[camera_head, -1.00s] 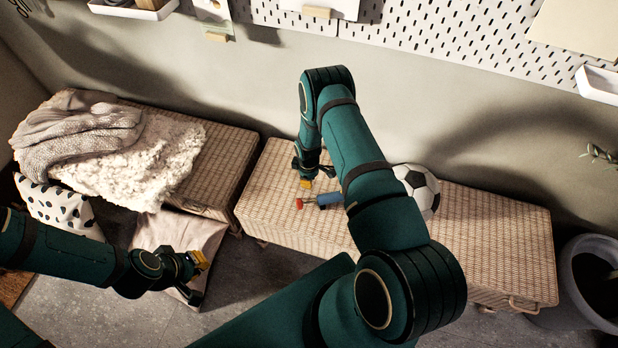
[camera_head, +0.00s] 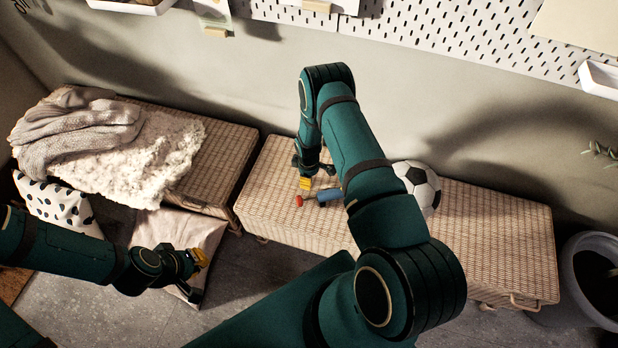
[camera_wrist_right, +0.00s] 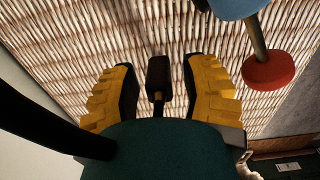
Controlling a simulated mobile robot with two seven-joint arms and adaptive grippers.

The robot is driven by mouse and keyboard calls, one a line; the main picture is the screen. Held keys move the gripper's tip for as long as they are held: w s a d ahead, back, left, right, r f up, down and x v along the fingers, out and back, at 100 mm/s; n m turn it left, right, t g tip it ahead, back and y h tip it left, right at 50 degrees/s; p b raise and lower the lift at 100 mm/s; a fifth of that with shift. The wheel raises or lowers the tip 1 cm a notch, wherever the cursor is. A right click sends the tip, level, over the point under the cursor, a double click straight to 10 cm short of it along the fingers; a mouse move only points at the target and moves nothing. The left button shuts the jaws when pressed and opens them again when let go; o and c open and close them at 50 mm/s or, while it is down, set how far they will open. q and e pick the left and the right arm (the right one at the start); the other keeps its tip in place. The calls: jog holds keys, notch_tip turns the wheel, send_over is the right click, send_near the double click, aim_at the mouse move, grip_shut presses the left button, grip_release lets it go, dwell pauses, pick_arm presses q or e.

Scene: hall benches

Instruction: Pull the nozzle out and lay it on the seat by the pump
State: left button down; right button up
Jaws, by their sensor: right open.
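The pump lies on the right wicker bench (camera_head: 480,225), its blue barrel (camera_head: 328,196) partly behind my right arm and its red end (camera_head: 299,201) to the left. In the right wrist view the blue part (camera_wrist_right: 236,8) and red disc (camera_wrist_right: 268,72) show at upper right. A small dark piece (camera_wrist_right: 158,78), seemingly the nozzle, shows between the two yellow fingers of my right gripper (camera_wrist_right: 160,85). The fingers stand apart, clear of it on both sides. I cannot tell whether it rests on the seat. My left gripper (camera_head: 198,275) is open and empty above the floor cushion.
A football (camera_head: 418,186) sits on the bench to the right of the pump, partly behind my right arm. A pink cushion (camera_head: 165,228) lies on the floor. The bench's right part is bare.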

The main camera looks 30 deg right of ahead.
notch_tip(320, 180, up, 11)
jog(key=shift+a+r, duration=0.1)
jog(key=shift+r, duration=0.1)
dwell(0.7)
jog(key=s+a+r+m+t+y, duration=0.1)
jog(key=s+a+r+m, duration=0.3)
jog(key=s+a, duration=0.4)
jog(key=s+a+r+m+y, duration=0.3)
jog(key=s+a+r+m, duration=0.2)
jog(key=a, duration=0.8)
jog(key=s, duration=0.3)
jog(key=shift+s+a+m+t, duration=0.3)
jog(key=shift+a+t, duration=0.1)
jog(key=shift+r, duration=0.1)
